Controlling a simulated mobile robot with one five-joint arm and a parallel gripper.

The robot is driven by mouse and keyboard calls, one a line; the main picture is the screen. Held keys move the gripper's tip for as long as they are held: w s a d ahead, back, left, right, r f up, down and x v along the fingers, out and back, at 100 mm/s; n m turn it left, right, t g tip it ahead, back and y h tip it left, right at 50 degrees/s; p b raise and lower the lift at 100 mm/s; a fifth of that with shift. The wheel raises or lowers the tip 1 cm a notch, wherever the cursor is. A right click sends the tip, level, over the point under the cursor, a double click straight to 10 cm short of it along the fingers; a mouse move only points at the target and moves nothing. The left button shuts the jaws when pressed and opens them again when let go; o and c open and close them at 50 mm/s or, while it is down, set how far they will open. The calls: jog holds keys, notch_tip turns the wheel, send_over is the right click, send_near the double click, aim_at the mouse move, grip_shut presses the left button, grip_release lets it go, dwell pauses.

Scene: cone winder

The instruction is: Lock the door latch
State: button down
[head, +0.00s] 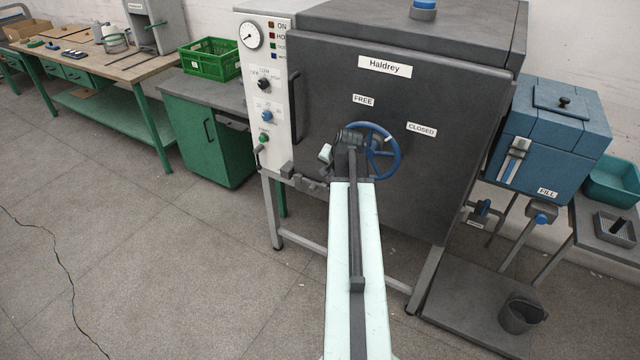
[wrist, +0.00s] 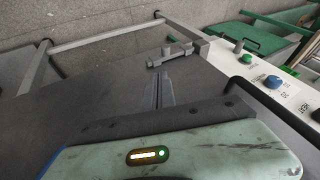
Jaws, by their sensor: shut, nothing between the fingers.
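The dark door (head: 440,100) of the Haldrey cabinet appears closed. A blue handwheel (head: 397,155) is on it, below the labels FREE (head: 363,100) and CLOSED (head: 421,129). A pale mark on its upper right rim is on the CLOSED side. My arm hides the wheel's left part. A grey metal fitting (head: 308,180) sits at the door's lower left edge; it also shows in the wrist view (wrist: 175,56). My gripper (wrist: 166,76) is shut and empty, pointing at this fitting. I cannot tell whether they touch. In the head view my fingers are hard to make out.
A white control panel (head: 270,75) with knobs and a gauge stands left of the door, beside a vertical bar handle (head: 295,107). A green cabinet (head: 208,135) is further left. A blue tank (head: 550,135) and a black bucket (head: 521,313) are right. The left floor is mostly clear.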

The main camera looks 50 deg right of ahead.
dwell(0.3)
jog(key=b, duration=1.7)
send_near(306, 182)
jog(key=s+f, duration=0.1)
jog(key=f, duration=0.1)
jog(key=s+d+f, duration=0.1)
jog(key=f, duration=0.1)
jog(key=s+f, duration=0.1)
jog(key=shift+s+d+f, duration=0.15)
jog(key=shift+d+f, duration=0.1)
jog(key=shift+f, duration=0.15)
jog(key=shift+r, duration=0.1)
jog(key=w, duration=0.2)
jog(key=w+a, duration=0.1)
jog(key=w, duration=0.2)
jog(key=shift+w+a, duration=0.2)
jog(key=shift+w, duration=0.05)
jog(key=shift+r, duration=0.1)
jog(key=shift+a+r, duration=0.1)
jog(key=shift+r, duration=0.05)
